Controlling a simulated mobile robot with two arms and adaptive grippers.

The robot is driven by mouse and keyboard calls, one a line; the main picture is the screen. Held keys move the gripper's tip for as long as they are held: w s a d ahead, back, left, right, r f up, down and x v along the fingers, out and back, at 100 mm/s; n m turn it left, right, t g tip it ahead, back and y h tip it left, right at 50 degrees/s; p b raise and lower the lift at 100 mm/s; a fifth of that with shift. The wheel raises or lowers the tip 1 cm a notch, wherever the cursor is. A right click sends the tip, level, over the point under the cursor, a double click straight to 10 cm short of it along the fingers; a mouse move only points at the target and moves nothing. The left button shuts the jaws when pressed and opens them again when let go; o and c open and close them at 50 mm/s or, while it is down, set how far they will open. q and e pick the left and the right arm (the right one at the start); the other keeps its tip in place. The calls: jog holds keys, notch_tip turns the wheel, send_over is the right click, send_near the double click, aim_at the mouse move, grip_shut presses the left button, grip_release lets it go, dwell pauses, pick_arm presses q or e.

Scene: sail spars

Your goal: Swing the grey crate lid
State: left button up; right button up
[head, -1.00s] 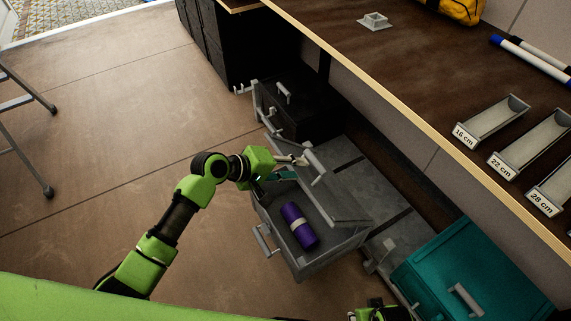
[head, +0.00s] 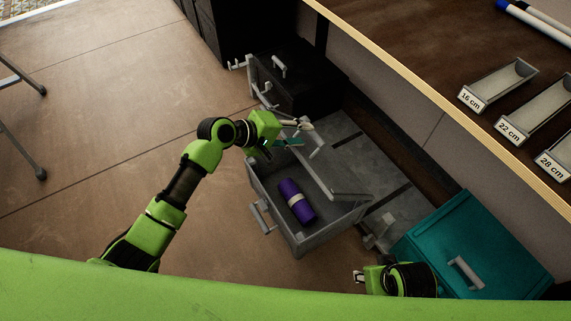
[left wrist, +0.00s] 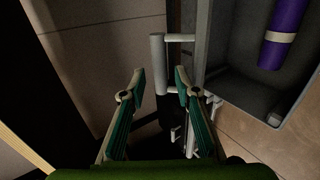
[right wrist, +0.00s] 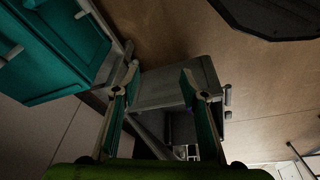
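The grey crate (head: 322,238) stands on the floor with its top open and a purple roll with a pale band (head: 297,200) inside. Its grey lid (head: 328,176) is raised along the bench side, with a pale bar handle (head: 316,151). My left gripper (head: 303,125) is at this handle. In the left wrist view its fingers (left wrist: 160,74) are open, and the handle bar (left wrist: 158,62) shows between the fingertips; contact cannot be told. My right gripper (head: 359,276) is low, between the grey and teal crates; the right wrist view shows its fingers (right wrist: 160,73) open and empty.
A closed teal crate (head: 490,240) stands at the right. A dark crate (head: 295,92) stands behind the grey one. The bench (head: 420,50) overhangs on the right, with labelled trays (head: 500,88). Bare floor (head: 110,110) is free at the left.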

aim_at(310, 135)
pick_arm(q)
jog(key=shift+b+x, duration=0.95)
jog(key=shift+x, duration=0.1)
jog(key=b+x, duration=0.3)
jog(key=shift+s+a+f, duration=0.1)
jog(key=shift+f, duration=0.1)
jog(key=shift+r, duration=0.3)
jog(key=c, duration=0.5)
jog(key=shift+r+p, duration=0.1)
jog(key=shift+p, duration=0.2)
grip_shut()
pick_arm(e)
notch_tip(310, 135, up, 7)
jog(key=w+t, duration=0.1)
jog(key=shift+w+a+f+t, duration=0.15)
jog(key=shift+w+a+t, duration=0.05)
jog(key=shift+t, duration=0.2)
